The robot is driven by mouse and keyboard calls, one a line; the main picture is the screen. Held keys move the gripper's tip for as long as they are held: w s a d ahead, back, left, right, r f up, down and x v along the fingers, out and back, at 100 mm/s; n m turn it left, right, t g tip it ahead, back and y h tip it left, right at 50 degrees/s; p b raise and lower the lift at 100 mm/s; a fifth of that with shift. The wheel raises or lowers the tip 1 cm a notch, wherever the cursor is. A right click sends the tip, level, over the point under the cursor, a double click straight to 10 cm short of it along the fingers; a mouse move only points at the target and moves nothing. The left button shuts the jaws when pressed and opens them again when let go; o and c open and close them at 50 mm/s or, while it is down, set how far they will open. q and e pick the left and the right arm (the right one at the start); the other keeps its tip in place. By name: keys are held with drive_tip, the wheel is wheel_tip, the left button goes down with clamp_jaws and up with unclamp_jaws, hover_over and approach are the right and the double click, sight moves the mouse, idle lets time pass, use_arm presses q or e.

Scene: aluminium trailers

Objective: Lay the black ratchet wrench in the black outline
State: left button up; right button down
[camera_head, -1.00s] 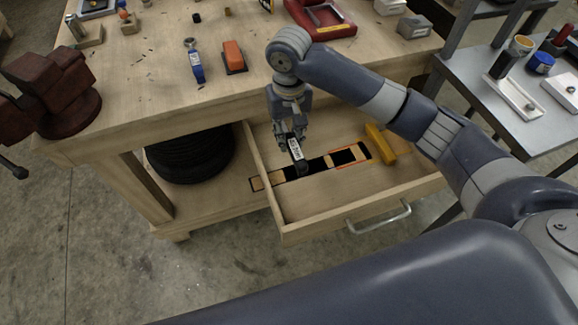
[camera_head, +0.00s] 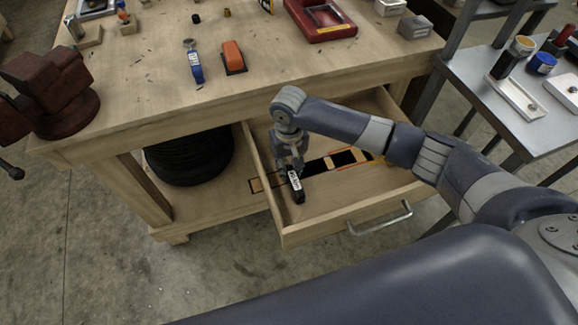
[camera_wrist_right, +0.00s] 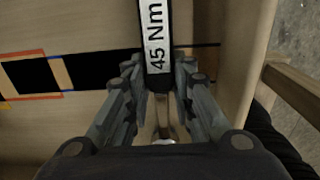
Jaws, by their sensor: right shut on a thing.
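The black ratchet wrench (camera_head: 296,188) has a white label on it. In the right wrist view the label on the wrench (camera_wrist_right: 156,35) reads "45 Nm". My right gripper (camera_head: 291,168) is shut on it, inside the open drawer. The drawer floor carries a row of marked shapes, with black patches (camera_head: 344,158) and black, red and orange lines. In the right wrist view the black patch (camera_wrist_right: 95,70) passes behind the wrench, which lies across the row, not along it. The gripper and wrench hide part of the row. I cannot tell whether the wrench touches the floor. My left gripper is out of view.
The wooden drawer (camera_head: 340,223) stands out from the workbench (camera_head: 135,80), with walls around the wrench. A blue-handled tool (camera_head: 195,66), an orange-topped object (camera_head: 233,57) and a red tray (camera_head: 320,22) are on the bench. A dark red vise (camera_head: 50,95) is at left.

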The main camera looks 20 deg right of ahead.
sight(289, 168)
drive_tip(key=c, duration=1.4)
unclamp_jaws()
drive_tip(key=shift+o, duration=0.2)
wheel_tip(289, 168, up, 12)
drive_tip(key=shift+p, duration=0.45)
drive_tip(key=shift+a, duration=0.1)
